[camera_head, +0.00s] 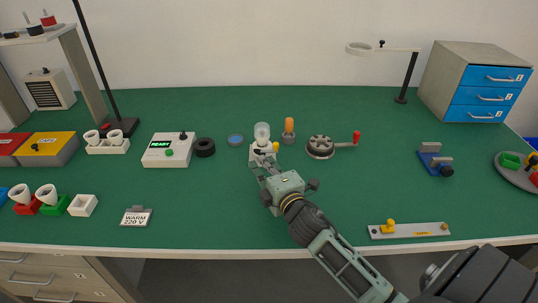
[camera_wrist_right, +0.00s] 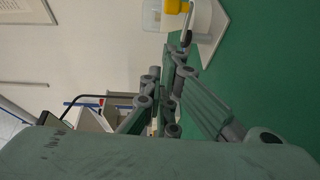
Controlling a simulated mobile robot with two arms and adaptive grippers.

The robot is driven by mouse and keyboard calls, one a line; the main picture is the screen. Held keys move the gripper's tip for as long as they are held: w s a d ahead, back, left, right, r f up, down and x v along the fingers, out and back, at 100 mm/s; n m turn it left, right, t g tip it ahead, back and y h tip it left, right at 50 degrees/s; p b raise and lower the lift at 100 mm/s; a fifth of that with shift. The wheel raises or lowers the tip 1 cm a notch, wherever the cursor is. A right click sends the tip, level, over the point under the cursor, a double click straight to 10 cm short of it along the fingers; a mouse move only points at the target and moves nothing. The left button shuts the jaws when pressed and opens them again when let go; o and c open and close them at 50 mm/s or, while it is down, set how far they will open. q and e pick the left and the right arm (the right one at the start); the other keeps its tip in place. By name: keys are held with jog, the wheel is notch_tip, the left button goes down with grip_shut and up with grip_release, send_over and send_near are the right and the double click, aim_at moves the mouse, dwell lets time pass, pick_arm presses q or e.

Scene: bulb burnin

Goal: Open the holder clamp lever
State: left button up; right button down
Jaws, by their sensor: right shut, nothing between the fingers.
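A white holder (camera_head: 258,156) with a clear glass bulb (camera_head: 262,131) stands near the middle of the green table. A yellow lever knob (camera_head: 276,147) shows at the holder's right side. In the right wrist view the white holder (camera_wrist_right: 208,28) and the yellow knob (camera_wrist_right: 177,6) are at the top edge, partly cut off. My right gripper (camera_head: 262,170) is shut and empty, just in front of the holder. Its fingertips (camera_wrist_right: 178,55) are close to the holder and lever; I cannot tell whether they touch. My left gripper is not in view.
An orange-topped grey item (camera_head: 288,130) and a crank device (camera_head: 320,147) stand right of the holder. A blue-topped disc (camera_head: 235,140), black ring (camera_head: 205,147) and white control box (camera_head: 168,150) stand to the left.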

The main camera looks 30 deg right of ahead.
jog(key=shift+w+d, duration=0.5)
jog(key=shift+d, duration=0.25)
jog(key=shift+w+d, duration=0.5)
jog(key=shift+d, duration=0.25)
jog(key=shift+w+d+p, duration=0.2)
jog(key=shift+d+p, duration=0.4)
jog(key=shift+d, duration=0.45)
jog(key=shift+f, duration=0.1)
jog(key=shift+a, duration=0.1)
